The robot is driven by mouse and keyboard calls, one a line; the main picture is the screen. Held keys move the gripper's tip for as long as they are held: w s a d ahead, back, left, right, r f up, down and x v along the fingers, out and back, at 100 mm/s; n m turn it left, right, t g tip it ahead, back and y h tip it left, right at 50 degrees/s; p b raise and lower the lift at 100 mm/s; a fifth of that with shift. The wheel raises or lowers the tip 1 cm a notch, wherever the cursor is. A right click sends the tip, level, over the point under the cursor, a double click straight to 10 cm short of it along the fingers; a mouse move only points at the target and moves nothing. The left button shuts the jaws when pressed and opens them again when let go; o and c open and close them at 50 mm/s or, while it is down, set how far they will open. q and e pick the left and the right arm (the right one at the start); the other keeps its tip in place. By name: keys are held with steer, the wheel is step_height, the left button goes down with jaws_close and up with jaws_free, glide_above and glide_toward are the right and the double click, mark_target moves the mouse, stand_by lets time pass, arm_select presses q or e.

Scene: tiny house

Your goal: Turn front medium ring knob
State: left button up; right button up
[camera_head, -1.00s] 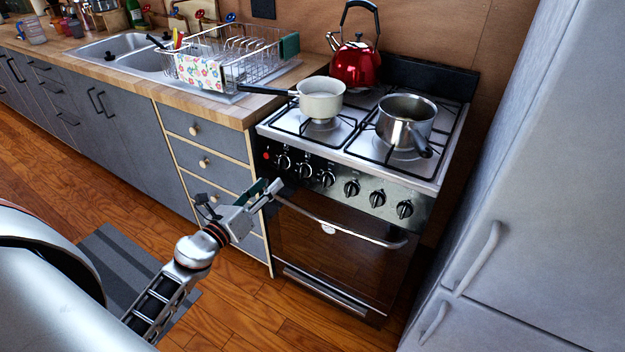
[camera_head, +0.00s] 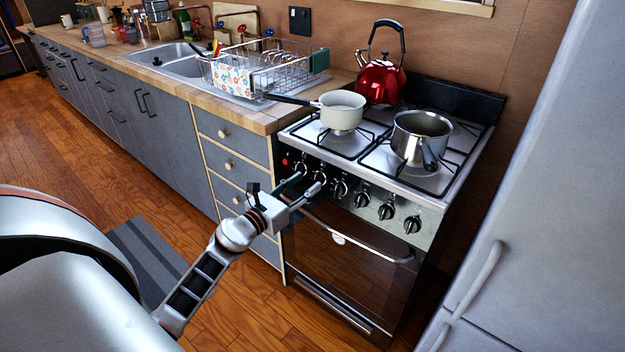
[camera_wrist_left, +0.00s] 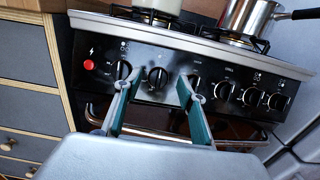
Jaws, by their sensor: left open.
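The oven's front panel (camera_wrist_left: 175,70) carries a row of several black-and-silver ring knobs. In the left wrist view, the second knob from the left (camera_wrist_left: 157,77) lies between the two fingers of my left gripper (camera_wrist_left: 160,84). The leftmost knob (camera_wrist_left: 123,70) is by the left finger, and the third knob (camera_wrist_left: 195,84) is partly behind the right finger. In the head view my left gripper (camera_head: 306,182) is open and empty at the left part of the knob row. I cannot tell whether a finger touches a knob. My right gripper is not in view.
A cream pan (camera_head: 341,112), a steel pot (camera_head: 420,138) and a red kettle (camera_head: 380,80) stand on the stove. The oven handle (camera_head: 365,245) runs below the knobs. Drawers (camera_head: 233,140) stand left, and a grey fridge (camera_head: 530,180) right.

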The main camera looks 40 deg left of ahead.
mark_target(315, 176)
arm_select(q)
steer(key=shift+w+d, duration=0.2)
steer(key=shift+w, duration=1.7)
